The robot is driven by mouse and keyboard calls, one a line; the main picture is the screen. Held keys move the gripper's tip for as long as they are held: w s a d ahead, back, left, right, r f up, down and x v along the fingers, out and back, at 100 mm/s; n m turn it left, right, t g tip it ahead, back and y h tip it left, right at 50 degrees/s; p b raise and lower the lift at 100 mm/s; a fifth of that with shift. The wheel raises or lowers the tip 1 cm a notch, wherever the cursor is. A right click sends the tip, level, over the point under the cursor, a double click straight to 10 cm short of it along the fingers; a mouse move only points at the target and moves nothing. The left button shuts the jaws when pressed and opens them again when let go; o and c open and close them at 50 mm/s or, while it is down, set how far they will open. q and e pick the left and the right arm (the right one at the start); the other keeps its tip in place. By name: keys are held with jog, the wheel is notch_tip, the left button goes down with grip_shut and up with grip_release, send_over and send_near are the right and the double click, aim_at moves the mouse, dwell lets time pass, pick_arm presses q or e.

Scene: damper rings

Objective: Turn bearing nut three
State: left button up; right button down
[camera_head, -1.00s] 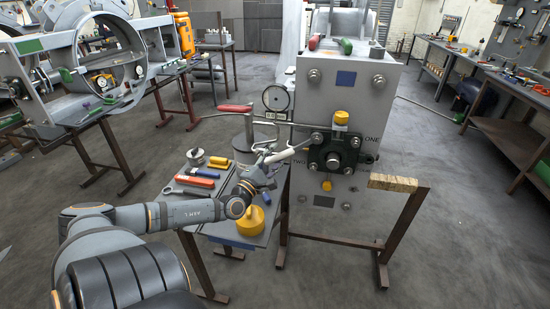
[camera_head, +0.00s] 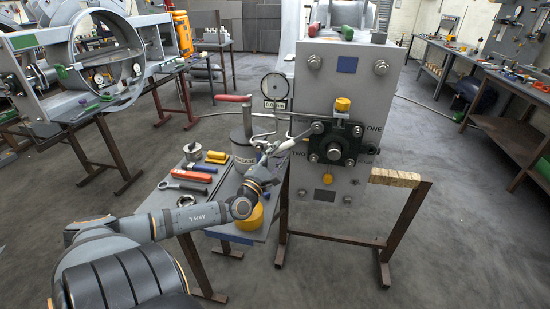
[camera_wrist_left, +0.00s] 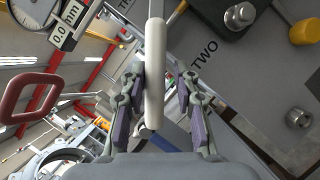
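The black bearing flange (camera_head: 333,145) with silver nuts is on the front of the grey block (camera_head: 345,95). Labels ONE and TWO show beside it. A spanner with a white handle (camera_wrist_left: 155,75) reaches from the flange's upper-left nut (camera_head: 317,127) down to my left gripper (camera_head: 266,158). Nut three's label is only partly visible in the wrist view. In the wrist view, my left gripper's fingers (camera_wrist_left: 162,85) stand on both sides of the white handle. A gap shows on the right side, so it looks open around the handle. My right gripper is out of view.
A small bench (camera_head: 150,202) holds tools, a grey can (camera_head: 243,150) and a yellow dome (camera_head: 250,217). A dial gauge (camera_head: 275,86) and a red handle (camera_head: 235,98) are close to my left gripper. A wood-topped stand (camera_head: 395,178) is at right.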

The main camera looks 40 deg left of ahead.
pick_arm(q)
jog(key=f+n+b, duration=0.1)
jog(key=d+n+b, duration=0.1)
jog(key=shift+w+d+f+y+b, duration=0.1)
jog(key=shift+w+f+y+b, duration=0.1)
jog(key=shift+f+y+b, duration=0.15)
jog(key=w+d+f+n+y+b, duration=0.1)
jog(key=n+b, duration=0.1)
jog(key=b, duration=0.1)
jog(key=w+d+f+n+y+b, duration=0.1)
jog(key=d+n+b, duration=0.1)
jog(key=b, duration=0.1)
jog(key=shift+f+n+y+b, duration=0.25)
jog(key=shift+n+y+b, duration=0.1)
jog(key=shift+n, duration=0.05)
